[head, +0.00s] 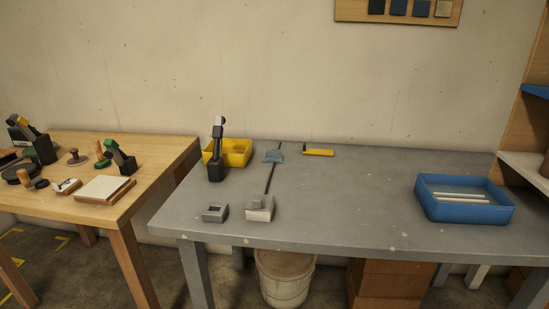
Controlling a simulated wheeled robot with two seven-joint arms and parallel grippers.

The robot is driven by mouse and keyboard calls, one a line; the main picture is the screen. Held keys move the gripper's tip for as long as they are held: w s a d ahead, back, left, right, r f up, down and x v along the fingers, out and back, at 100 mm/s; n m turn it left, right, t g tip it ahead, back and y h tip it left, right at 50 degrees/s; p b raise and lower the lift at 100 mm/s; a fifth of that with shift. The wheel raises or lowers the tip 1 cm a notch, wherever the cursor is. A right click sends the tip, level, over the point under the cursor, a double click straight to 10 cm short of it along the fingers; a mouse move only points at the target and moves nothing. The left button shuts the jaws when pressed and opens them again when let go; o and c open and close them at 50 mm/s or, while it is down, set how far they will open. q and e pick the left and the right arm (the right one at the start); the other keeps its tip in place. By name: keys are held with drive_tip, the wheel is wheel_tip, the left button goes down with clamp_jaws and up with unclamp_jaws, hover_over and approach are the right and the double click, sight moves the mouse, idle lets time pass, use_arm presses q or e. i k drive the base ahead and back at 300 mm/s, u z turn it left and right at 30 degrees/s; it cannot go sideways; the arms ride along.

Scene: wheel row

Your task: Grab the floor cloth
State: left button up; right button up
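No thing in the head view is clearly a floor cloth. A small blue-grey piece (273,156) lies toward the back of the grey table (345,205), along a thin dark rod (269,178). It could be cloth, but it is too small to tell. Neither of my grippers is in view.
A yellow bin (237,153) and a dark upright tool holder (216,170) stand left of it. A blue tray (464,213) stands right; the table between is clear. A bucket (285,284) is below. A wooden table (160,155) stands left.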

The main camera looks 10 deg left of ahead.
sight(272, 156)
drive_tip(key=z, duration=0.55)
drive_tip(key=k, duration=0.65)
drive_tip(key=u, duration=0.1)
drive_tip(key=i, duration=1.15)
drive_tip(key=u, duration=1.2)
